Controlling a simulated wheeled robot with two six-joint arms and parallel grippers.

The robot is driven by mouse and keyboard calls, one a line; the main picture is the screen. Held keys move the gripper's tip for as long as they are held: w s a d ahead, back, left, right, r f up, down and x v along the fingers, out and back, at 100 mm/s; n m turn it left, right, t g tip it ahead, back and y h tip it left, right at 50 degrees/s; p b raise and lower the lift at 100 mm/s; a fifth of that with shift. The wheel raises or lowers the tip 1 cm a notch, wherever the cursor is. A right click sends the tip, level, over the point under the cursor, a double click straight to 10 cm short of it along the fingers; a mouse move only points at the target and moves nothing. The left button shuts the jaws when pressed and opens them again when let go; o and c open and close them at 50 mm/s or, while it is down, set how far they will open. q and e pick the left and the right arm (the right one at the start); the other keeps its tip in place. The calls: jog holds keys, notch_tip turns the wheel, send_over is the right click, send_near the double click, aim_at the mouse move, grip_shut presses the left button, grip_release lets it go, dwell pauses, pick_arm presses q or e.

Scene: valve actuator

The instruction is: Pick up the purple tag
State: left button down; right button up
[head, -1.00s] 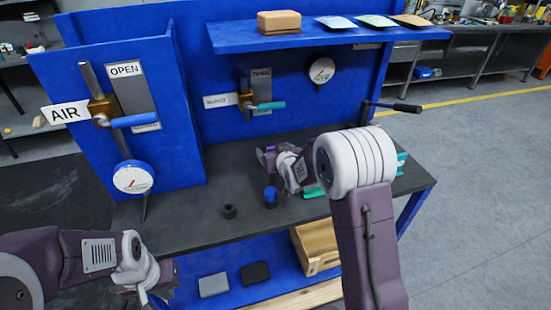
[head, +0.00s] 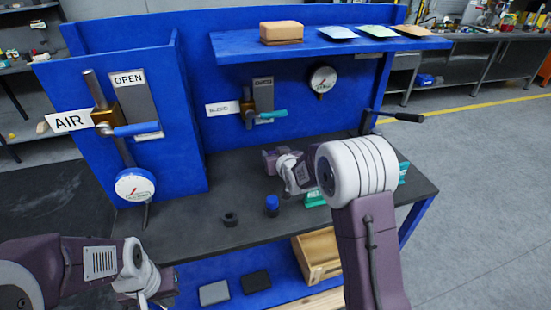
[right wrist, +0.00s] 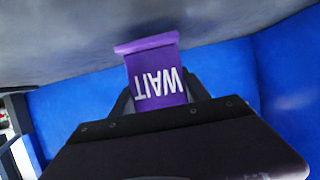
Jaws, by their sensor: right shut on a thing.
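The purple tag (right wrist: 155,72) shows large in the right wrist view, with the word WAIT upside down in white letters and a wider purple lip at its far end. My right gripper (right wrist: 160,100) is shut on its near end, with a dark finger on each side. In the head view my right gripper (head: 275,160) is over the back of the dark bench, left of my white wrist joint. The tag is too small there to tell apart. My left gripper (head: 150,297) is at the bottom left, in front of the bench, its jaws unclear.
The dark bench (head: 180,220) carries a black ring (head: 230,219), a blue-capped item (head: 272,206) and teal boxes (head: 314,199). Behind are the AIR valve's blue handle (head: 136,130), the BLEND valve's teal handle (head: 272,115) and a blue shelf (head: 330,48). The bench's front left is clear.

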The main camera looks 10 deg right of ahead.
notch_tip(320, 180, up, 2)
jog(key=shift+r, duration=0.25)
jog(key=s+d+r+p, duration=0.4)
jog(key=d+r, duration=0.3)
jog(key=d, duration=0.3)
jog(key=shift+s+d, duration=0.15)
jog(key=shift+s, duration=0.7)
jog(key=shift+f, duration=0.1)
